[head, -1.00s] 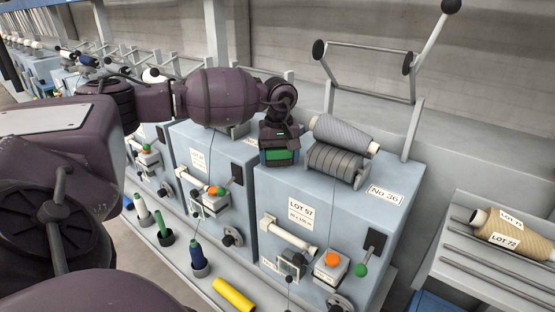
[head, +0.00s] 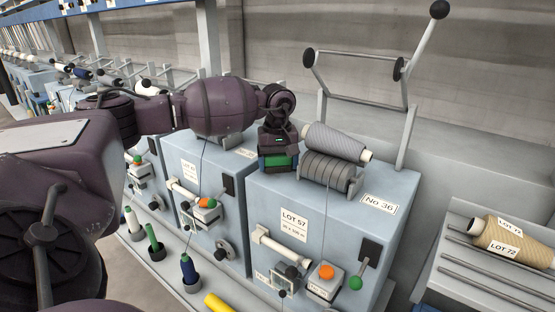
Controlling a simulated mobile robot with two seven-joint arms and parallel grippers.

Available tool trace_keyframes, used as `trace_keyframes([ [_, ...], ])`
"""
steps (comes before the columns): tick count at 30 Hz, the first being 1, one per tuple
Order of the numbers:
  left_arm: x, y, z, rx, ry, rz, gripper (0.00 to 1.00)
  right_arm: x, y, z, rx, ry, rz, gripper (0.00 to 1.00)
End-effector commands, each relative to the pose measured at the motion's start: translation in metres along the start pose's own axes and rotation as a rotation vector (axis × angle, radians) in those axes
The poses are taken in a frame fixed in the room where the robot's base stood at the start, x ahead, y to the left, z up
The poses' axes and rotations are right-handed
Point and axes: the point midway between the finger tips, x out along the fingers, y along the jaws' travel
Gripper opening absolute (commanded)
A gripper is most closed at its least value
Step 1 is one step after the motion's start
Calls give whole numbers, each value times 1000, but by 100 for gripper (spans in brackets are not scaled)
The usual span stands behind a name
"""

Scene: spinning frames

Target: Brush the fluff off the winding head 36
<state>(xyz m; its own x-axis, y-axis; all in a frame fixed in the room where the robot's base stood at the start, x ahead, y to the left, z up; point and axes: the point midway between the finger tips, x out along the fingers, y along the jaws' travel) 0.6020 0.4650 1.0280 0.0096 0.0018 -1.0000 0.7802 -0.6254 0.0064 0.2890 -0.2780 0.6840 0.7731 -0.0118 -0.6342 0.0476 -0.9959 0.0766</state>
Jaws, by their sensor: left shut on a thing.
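The winding head 36 (head: 335,225) is a pale blue box with a "No 36" label (head: 379,203) on its top right and a "LOT 57" card on its front. A grey cone of yarn (head: 337,141) rests on a dark grooved drum (head: 327,169) on its top. My left gripper (head: 279,153) points down at the top left of this head, beside the drum. It is shut on a green block with a dark lower edge (head: 279,162), seemingly a brush. Whether its underside touches the top is unclear. I cannot make out any fluff. My right gripper is not in view.
An orange button (head: 326,272) and green knob (head: 355,283) are on the front. A grey cradle frame (head: 360,75) rises behind the cone. A tan cone (head: 497,236) lies on a rack at right. Neighbouring heads stand left; several bobbins stand along the lower ledge.

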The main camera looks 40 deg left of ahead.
Motion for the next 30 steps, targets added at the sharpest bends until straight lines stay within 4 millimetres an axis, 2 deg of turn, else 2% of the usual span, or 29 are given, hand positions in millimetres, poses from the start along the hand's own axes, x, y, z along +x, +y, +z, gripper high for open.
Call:
trace_keyframes([
  [5,6,-13,10,-4,-8,-10,57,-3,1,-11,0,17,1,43],
  [6,6,-15,12,-4,-8,-11,52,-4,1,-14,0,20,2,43],
  [7,7,-17,14,-4,-8,-12,52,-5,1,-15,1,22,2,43],
  [13,10,-22,20,-2,-11,-15,52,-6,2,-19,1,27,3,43],
  [30,8,-46,45,-1,-13,-16,52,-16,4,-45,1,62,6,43],
])
